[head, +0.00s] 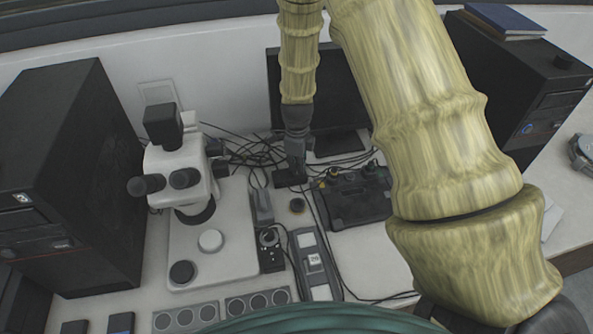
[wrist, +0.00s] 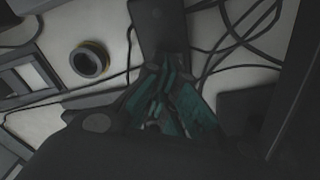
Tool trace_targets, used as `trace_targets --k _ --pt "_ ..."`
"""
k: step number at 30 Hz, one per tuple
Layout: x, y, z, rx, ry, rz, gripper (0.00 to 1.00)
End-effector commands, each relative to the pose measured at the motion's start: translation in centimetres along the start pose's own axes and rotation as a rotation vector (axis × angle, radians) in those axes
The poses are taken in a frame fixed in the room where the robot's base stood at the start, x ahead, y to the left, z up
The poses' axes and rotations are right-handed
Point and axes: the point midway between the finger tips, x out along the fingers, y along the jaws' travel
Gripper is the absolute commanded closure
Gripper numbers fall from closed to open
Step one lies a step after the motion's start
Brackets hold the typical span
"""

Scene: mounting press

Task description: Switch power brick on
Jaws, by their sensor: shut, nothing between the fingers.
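A dark rectangular block that looks like the power brick (head: 289,180) lies on the bench among black cables. In the wrist view the same dark block (wrist: 158,24) is at top centre, in front of my fingertips. My gripper (head: 295,163) points down at it, at its back edge in the head view. In the wrist view my gripper (wrist: 168,68) has its teal-lined fingers together with nothing between them. The tips overlap the block's near end in the picture; I cannot tell whether they touch it. The switch is not distinguishable.
A small dark round item with a yellowish rim (wrist: 90,61) lies beside the block. A microscope (head: 185,165) stands left, a dark control box (head: 358,203) right, a monitor (head: 345,95) behind. Loose cables (head: 240,150) surround the block. Dark computer towers (head: 75,170) flank the bench.

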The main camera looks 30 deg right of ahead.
Motion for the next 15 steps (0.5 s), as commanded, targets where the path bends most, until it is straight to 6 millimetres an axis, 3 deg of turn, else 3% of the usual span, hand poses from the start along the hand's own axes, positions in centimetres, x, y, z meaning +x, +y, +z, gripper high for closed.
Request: trace_targets --k 15 --pt "0.61 0.00 0.01 0.000 0.000 0.000 1.00"
